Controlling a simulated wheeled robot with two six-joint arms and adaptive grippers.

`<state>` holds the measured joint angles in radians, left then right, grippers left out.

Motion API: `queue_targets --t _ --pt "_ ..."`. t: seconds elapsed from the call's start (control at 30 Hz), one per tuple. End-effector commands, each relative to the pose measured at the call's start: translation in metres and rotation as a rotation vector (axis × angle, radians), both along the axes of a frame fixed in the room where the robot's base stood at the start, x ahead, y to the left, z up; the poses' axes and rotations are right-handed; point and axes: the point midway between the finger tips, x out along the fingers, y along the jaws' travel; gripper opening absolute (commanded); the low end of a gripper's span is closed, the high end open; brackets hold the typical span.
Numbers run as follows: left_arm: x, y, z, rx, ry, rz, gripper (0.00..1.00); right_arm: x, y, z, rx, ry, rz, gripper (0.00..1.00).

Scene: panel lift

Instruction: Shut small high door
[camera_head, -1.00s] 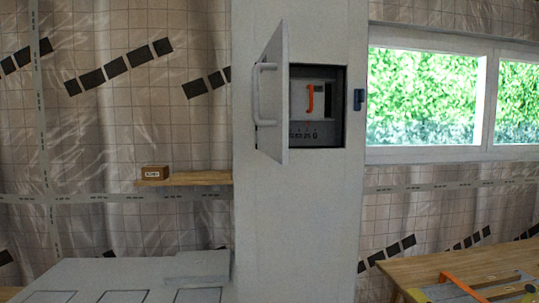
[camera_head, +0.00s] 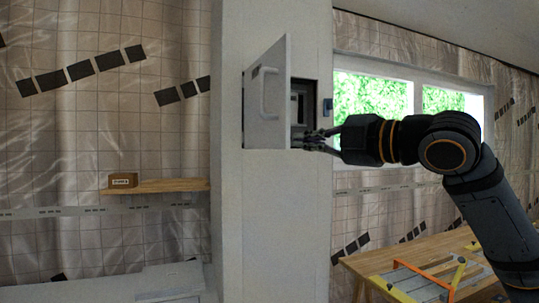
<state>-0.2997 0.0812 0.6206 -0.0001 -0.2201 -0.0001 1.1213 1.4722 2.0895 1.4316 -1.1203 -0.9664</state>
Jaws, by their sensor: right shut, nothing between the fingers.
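The small high door (camera_head: 267,98) is a pale panel hinged on a recess in the grey column. It stands partly open, swung out to the left, with a pale bar handle (camera_head: 265,92) on its outer face. The recess (camera_head: 305,98) behind it is dark, with part of its inside showing. My right gripper (camera_head: 312,141) comes in from the right, shut and empty, at the lower part of the opening, close to the door's lower right edge. I cannot tell whether it touches the door. My left gripper is not in view.
A wooden shelf (camera_head: 165,186) with a small brown box (camera_head: 123,180) is left of the column (camera_head: 260,220). A window (camera_head: 385,98) is at the right. A wooden table (camera_head: 360,265) with yellow and orange tools stands at the lower right. A dark latch piece (camera_head: 327,107) sits right of the recess.

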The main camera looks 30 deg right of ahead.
Motion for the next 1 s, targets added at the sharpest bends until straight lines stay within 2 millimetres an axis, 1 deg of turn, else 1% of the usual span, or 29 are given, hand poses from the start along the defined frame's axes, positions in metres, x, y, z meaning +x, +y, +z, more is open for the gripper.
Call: queue_targets --t 0.03,0.1,0.2,0.3,0.37,0.47,0.7,0.87,0.9,0.93,1.0 --pt "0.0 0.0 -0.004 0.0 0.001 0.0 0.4 -0.017 0.009 -0.001 -0.055 -0.009 -0.003 0.0" --pt "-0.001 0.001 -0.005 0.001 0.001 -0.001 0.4 -0.03 0.017 -0.003 -0.106 -0.01 -0.002 0.0" --pt "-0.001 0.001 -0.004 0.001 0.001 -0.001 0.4 -0.036 0.021 -0.003 -0.129 -0.007 -0.001 0.0" --pt "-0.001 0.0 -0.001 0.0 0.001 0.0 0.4 -0.033 0.021 -0.002 -0.126 -0.006 0.001 0.0" --pt "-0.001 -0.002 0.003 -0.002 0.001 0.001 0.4 -0.027 0.022 -0.001 -0.125 -0.005 0.003 0.0" --pt "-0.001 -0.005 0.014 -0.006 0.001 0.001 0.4 -0.012 0.025 0.002 -0.123 -0.003 0.003 0.0" --pt "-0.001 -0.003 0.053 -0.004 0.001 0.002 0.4 0.035 0.035 0.005 -0.12 -0.002 0.006 0.0" --pt "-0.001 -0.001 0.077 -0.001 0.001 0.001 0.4 0.062 0.041 0.005 -0.119 -0.004 0.006 0.0" --pt "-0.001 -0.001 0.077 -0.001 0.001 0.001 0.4 0.067 0.04 0.002 -0.118 -0.005 0.004 0.0" --pt "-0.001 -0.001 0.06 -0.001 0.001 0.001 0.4 0.064 0.032 -0.008 -0.122 -0.009 -0.004 0.0" --pt "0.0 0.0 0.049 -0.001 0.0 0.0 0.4 0.062 0.022 -0.009 -0.121 -0.01 -0.004 0.0"
